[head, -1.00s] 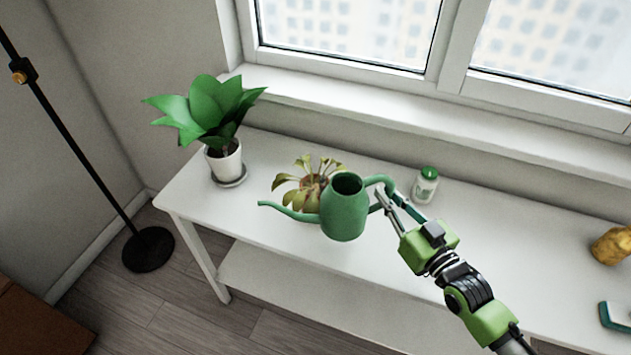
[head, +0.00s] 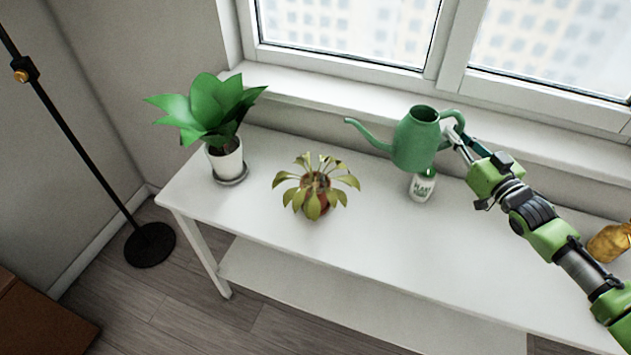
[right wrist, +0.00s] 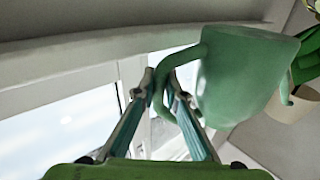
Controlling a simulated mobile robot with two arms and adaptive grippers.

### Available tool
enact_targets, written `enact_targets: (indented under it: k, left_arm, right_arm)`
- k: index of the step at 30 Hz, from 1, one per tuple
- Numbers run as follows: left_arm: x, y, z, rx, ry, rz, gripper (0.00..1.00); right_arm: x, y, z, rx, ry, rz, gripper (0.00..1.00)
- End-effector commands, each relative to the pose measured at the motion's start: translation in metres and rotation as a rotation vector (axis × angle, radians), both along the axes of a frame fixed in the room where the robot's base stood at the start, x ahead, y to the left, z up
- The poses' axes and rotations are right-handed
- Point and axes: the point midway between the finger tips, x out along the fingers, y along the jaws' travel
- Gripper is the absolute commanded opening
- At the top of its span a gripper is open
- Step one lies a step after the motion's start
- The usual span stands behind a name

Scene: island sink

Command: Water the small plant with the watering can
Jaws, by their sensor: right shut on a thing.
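The green watering can (head: 417,140) is held in the air above the right part of the table, its spout pointing left toward the window side of the small plant. My right gripper (head: 455,137) is shut on the can's handle; the right wrist view shows the fingers (right wrist: 165,90) around the handle beside the can body (right wrist: 240,75). The small plant (head: 316,186), with drooping yellow-green leaves in a brownish pot, stands on the white table, to the left of the can and apart from it. My left gripper is not in view.
A larger leafy plant (head: 222,120) in a white pot stands at the table's left end. A white bottle (head: 421,187) stands below the can, partly hidden by it. A yellow object (head: 609,243) is at the right. The white table (head: 380,270) is clear in front.

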Motion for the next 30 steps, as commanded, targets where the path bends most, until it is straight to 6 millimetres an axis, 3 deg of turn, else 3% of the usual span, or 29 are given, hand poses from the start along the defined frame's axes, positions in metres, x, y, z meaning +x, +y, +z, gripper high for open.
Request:
enact_targets:
  k: [11, 30]
  left_arm:
    - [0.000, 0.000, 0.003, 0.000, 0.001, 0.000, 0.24]
    - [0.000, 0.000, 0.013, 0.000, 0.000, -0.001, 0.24]
  right_arm:
    - [0.000, 0.004, 0.001, -0.051, -0.012, -0.007, 0.00]
    - [-0.007, 0.029, -0.005, -0.337, -0.066, -0.012, 0.00]
